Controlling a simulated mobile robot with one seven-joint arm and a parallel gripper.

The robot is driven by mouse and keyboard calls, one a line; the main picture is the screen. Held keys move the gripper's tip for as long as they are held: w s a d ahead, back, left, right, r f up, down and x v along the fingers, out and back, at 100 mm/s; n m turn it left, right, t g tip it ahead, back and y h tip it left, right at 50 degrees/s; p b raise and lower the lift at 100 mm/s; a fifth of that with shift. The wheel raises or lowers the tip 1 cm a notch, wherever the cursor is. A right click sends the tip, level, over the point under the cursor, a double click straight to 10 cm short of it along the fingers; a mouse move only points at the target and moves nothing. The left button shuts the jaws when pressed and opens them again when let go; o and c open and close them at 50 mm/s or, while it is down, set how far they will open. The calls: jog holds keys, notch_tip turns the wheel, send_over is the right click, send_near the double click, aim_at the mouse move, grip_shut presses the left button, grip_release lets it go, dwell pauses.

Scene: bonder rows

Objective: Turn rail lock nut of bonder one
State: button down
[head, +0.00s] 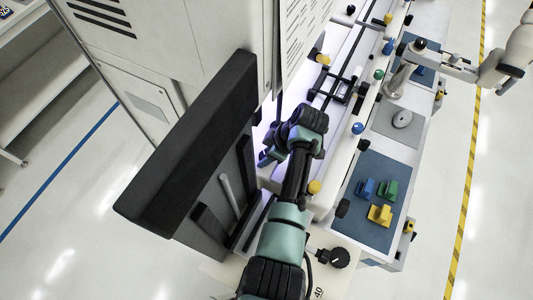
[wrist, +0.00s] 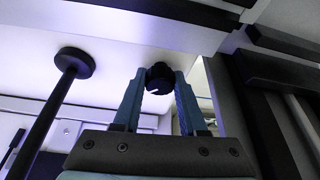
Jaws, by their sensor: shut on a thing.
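The rail lock nut (wrist: 160,76) is a small black round piece under a pale panel in the wrist view. My gripper (wrist: 160,82) has its two teal fingers on either side of the nut, shut on it. In the head view my gripper (head: 268,157) reaches left into the lit gap of bonder one (head: 200,45), beside its large black slab. The nut is hidden in the head view.
A black post with a round disc (wrist: 74,61) stands left of my fingers in the wrist view. On the right, a blue mat (head: 375,225) holds blue, green and yellow blocks. Another robot arm (head: 450,65) stands at the upper right. Open floor lies left.

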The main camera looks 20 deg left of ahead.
jog(key=shift+m, duration=0.4)
jog(key=shift+s+r+m+t+p, duration=0.1)
jog(key=shift+m+t+p, duration=0.45)
jog(key=shift+m, duration=0.35)
jog(key=shift+m+t+h+p, duration=0.4)
jog(key=shift+m+t+p, duration=0.15)
jog(key=shift+m, duration=1.15)
jog(key=shift+c, duration=2.2)
grip_release()
jog(key=b+v, duration=0.3)
jog(key=v, duration=0.9)
jog(key=shift+s+r, duration=0.15)
jog(key=shift+r, duration=0.25)
